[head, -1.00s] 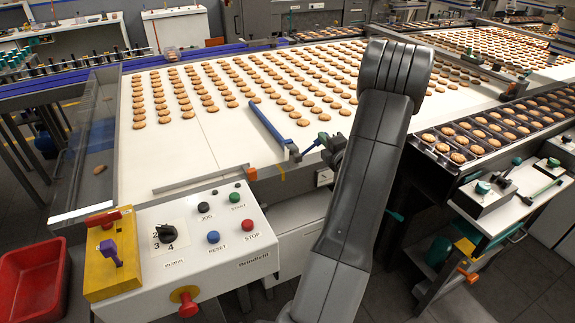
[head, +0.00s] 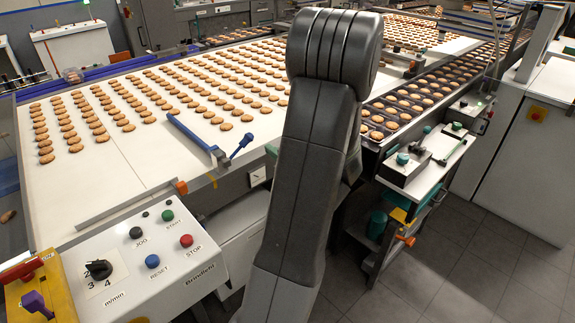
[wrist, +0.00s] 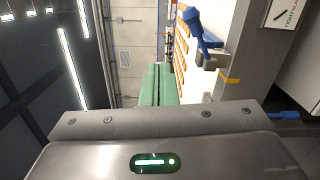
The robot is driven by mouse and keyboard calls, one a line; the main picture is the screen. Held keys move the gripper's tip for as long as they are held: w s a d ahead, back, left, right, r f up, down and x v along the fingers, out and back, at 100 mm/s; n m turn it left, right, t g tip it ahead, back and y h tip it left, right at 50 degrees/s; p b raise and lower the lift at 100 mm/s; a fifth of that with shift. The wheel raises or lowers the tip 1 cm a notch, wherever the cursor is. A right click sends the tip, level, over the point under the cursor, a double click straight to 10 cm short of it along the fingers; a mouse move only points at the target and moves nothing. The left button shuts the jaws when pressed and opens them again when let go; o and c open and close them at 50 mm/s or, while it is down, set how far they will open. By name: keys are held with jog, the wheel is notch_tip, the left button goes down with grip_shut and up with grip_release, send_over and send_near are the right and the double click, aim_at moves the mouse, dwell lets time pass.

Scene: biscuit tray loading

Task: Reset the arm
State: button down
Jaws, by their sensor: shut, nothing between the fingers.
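My arm rises through the middle of the head view, bent at a dark ribbed elbow. In the wrist view my gripper (wrist: 160,88) shows as two green fingers lying together, beyond a grey metal body with a lit green indicator. The fingers are shut with nothing between them. They point past the belt's edge, and a blue lever (wrist: 200,28) shows to their right.
A white belt (head: 110,165) carries rows of biscuits at left. A blue bar (head: 190,132) lies at its near edge. A control panel (head: 135,262) stands at front left. Biscuit-filled trays (head: 368,146) run along the right, beside a small side table (head: 437,172). Floor at lower right is clear.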

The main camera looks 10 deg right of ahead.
jog(key=v, duration=0.6)
jog(key=shift+b, duration=0.3)
jog(key=shift+r, duration=0.15)
jog(key=p, duration=0.3)
send_near(248, 139)
jog(key=w+a+r, duration=0.3)
jog(key=a+r, duration=0.2)
jog(key=w+f, duration=0.1)
jog(key=w+f+b, duration=0.1)
jog(key=shift+w+a+f, duration=0.2)
jog(key=shift+a+f, duration=0.05)
jog(key=shift+a, duration=0.15)
jog(key=shift+w+d+f, duration=0.3)
jog(key=shift+d+f, duration=0.05)
jog(key=shift+f, duration=0.05)
